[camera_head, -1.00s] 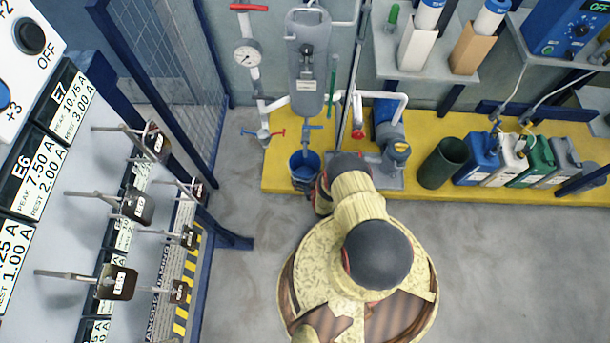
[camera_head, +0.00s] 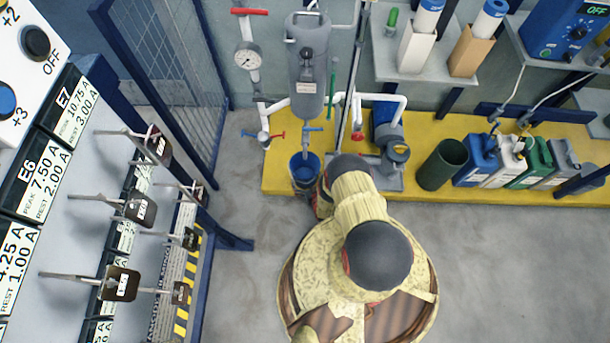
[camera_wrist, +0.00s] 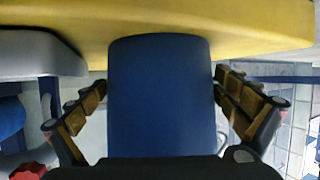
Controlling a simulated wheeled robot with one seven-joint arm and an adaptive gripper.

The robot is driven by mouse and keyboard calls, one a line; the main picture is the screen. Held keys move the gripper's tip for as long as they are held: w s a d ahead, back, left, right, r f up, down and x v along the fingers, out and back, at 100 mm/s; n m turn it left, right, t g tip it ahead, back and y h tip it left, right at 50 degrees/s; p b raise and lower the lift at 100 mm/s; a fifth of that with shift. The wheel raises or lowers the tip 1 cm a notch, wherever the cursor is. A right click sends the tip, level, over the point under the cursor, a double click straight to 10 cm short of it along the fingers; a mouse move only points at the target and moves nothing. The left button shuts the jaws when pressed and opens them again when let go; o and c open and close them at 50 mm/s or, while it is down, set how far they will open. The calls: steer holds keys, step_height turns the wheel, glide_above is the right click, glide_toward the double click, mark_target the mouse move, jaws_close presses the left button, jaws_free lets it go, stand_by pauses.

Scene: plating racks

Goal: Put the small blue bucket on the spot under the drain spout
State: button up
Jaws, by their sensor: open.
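The small blue bucket (camera_head: 306,163) stands upright on the yellow platform, near its front edge. It is below the grey tank (camera_head: 308,65) and its blue-handled drain spout (camera_head: 312,129); the exact spot under it is hidden. In the wrist view, the bucket's blue side (camera_wrist: 160,90) fills the middle, between the fingers of my gripper (camera_wrist: 162,103). The fingers are spread, with gaps visible on both sides of the bucket. In the head view my arm hides most of the gripper.
The yellow platform (camera_head: 480,190) also holds a pump (camera_head: 390,135), a dark green bin (camera_head: 442,165) and several canisters (camera_head: 478,158). A blue mesh gate (camera_head: 165,75) and racks with protruding rods stand at left.

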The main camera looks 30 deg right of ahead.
steer(key=p+v, duration=0.3)
steer(key=v, duration=0.7)
steer(key=shift+r, duration=0.1)
